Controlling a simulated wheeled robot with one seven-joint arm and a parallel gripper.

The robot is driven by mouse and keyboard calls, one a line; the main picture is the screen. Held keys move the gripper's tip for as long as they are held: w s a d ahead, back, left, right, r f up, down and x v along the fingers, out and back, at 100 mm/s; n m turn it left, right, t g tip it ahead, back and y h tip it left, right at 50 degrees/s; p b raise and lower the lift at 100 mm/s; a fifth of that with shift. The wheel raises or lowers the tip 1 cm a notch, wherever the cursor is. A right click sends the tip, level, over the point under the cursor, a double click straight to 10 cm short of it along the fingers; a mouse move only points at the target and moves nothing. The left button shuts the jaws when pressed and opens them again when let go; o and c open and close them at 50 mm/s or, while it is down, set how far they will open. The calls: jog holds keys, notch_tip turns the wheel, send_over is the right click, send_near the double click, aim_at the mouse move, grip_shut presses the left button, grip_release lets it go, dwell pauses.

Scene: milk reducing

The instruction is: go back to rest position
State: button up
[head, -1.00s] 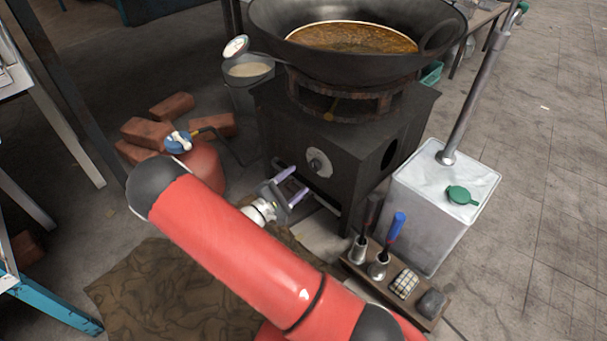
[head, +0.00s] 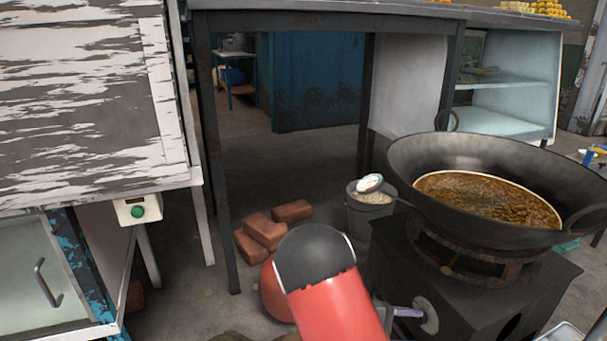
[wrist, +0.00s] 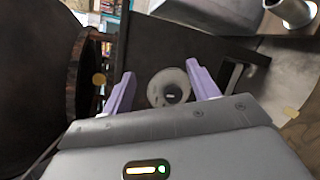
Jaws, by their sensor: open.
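My gripper (wrist: 160,70) is open, with its two purple fingers spread on either side of the stove's round knob plate (wrist: 170,88) in the wrist view. I cannot tell if the fingers touch the knob. In the head view only one purple finger shows, beside the knob plate (head: 428,316), at the bottom edge. The dark stove (head: 530,285) carries a large black wok (head: 420,165) with brown, lumpy contents (head: 490,200).
A grey bucket (head: 370,220) with pale contents stands left of the stove. A tall dark table (head: 218,130) stands behind. A weathered white cabinet (head: 85,100) is at left.

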jog(key=s+a+r+m+t+y+p, duration=0.2)
jog(key=s+r+y, duration=0.5)
jog(key=r, duration=0.8)
jog(key=s+a+r+m+t+y+p, duration=0.2)
jog(key=s+a+r+m+y+p, duration=0.2)
jog(key=s+r, duration=0.8)
jog(key=a+r+y+p, duration=0.2)
jog(key=a+r+y, duration=0.1)
jog(key=a+y, duration=0.1)
jog(key=shift+r+t+y+p, duration=0.3)
jog(key=shift+t, duration=0.1)
